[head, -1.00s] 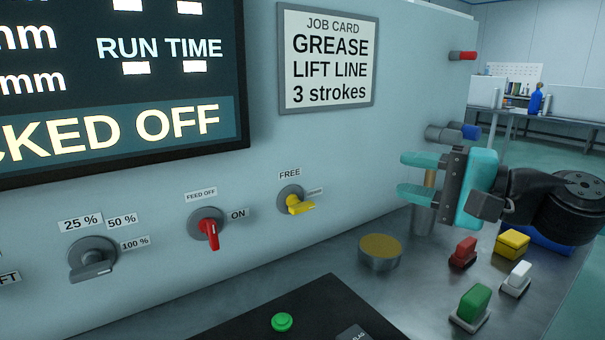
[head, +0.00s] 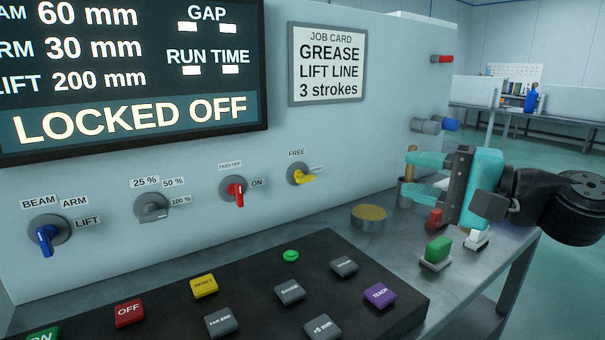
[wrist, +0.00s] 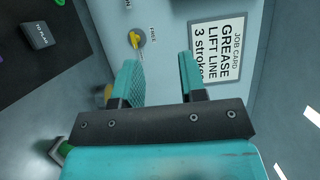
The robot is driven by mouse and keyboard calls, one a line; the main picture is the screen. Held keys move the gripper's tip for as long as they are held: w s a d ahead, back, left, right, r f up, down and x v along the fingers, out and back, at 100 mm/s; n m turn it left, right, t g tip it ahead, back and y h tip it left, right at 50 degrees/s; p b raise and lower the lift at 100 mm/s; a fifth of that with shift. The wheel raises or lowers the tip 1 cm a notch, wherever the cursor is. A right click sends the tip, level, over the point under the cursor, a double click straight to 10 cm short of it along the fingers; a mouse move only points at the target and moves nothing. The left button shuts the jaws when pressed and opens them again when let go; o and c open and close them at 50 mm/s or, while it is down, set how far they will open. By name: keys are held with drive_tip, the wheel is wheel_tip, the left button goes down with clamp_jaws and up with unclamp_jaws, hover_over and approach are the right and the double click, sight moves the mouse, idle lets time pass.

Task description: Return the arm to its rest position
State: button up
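My gripper (head: 424,174) is in the right of the head view, its teal fingers pointing left toward the panel (head: 390,120). In the wrist view my gripper (wrist: 160,85) shows two teal fingers apart, with nothing between them. The fingers stand clear of the panel face. A metal cup (head: 404,192) stands partly hidden behind the lower finger.
A round tin (head: 369,217) sits on the bench (head: 385,260) left of the gripper. Blue and red fittings (head: 446,124) stick out from the panel's right end. The console (head: 255,305) with several buttons fills the front.

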drive_tip(key=s+a+f+n+g+h, duration=0.4)
drive_tip(key=s+a+f+n+g, duration=0.25)
drive_tip(key=s+n, duration=0.35)
drive_tip(key=s+d+f+n+g+h, duration=0.4)
drive_tip(key=s+d+h, duration=0.25)
drive_tip(key=s, duration=0.35)
wheel_tip(320, 180, down, 11)
drive_tip(key=b, duration=1)
wheel_tip(320, 180, up, 29)
drive_tip(key=p, duration=2.8)
drive_tip(key=shift+a, duration=0.35)
drive_tip(key=shift+w+t, duration=0.1)
drive_tip(key=shift+t, duration=0.15)
drive_tip(key=shift+a, duration=0.1)
